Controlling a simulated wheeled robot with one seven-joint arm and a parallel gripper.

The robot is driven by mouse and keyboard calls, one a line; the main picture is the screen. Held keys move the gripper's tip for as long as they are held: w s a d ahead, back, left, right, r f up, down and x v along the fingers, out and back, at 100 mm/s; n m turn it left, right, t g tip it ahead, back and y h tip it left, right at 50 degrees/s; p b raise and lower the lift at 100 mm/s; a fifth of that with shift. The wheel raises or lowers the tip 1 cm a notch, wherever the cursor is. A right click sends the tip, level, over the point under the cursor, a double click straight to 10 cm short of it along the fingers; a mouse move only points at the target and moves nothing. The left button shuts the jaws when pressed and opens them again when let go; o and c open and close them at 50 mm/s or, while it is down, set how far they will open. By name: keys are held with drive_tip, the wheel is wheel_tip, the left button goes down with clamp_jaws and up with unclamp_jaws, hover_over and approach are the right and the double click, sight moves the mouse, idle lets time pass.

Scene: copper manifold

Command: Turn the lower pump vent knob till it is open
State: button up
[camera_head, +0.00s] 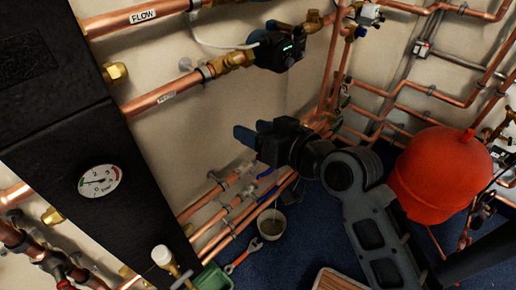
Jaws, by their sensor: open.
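A black pump (281,52) with small green lights sits on the lower of two labelled copper pipes, near the top centre. I cannot make out its vent knob clearly or tell how far it is turned. My gripper (254,132) is in the middle of the picture, below the pump and apart from it.
A dark cabinet with a pressure gauge (100,181) fills the left. A red vessel (441,172) stands right of my arm. Copper pipes run behind and below my gripper. A bowl (272,224) and a wrench (243,256) lie low. Bare wall (190,140) shows left of my gripper.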

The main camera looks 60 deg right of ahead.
drive_tip(key=shift+s+a+f+p, duration=0.15)
drive_tip(key=shift+s+a+f, duration=0.1)
drive_tip(key=shift+s+a, duration=0.3)
drive_tip(key=shift+s+a+f+p, duration=0.1)
drive_tip(key=shift+s+a+f, duration=0.2)
drive_tip(key=shift+a, duration=0.45)
drive_tip(key=shift+s+a+f+p, duration=0.15)
drive_tip(key=shift+s+a, duration=0.35)
drive_tip(key=shift+a, duration=0.15)
drive_tip(key=shift+c, duration=1.4)
drive_tip(key=n+g+b, duration=0.1)
drive_tip(key=n+b, duration=0.2)
drive_tip(key=n, duration=0.3)
approach(301, 31)
drive_tip(key=shift+h, duration=0.3)
drive_tip(key=shift+a+x, duration=0.2)
drive_tip(key=shift+x, duration=3.8)
drive_tip(key=shift+c, duration=0.4)
clamp_jaws()
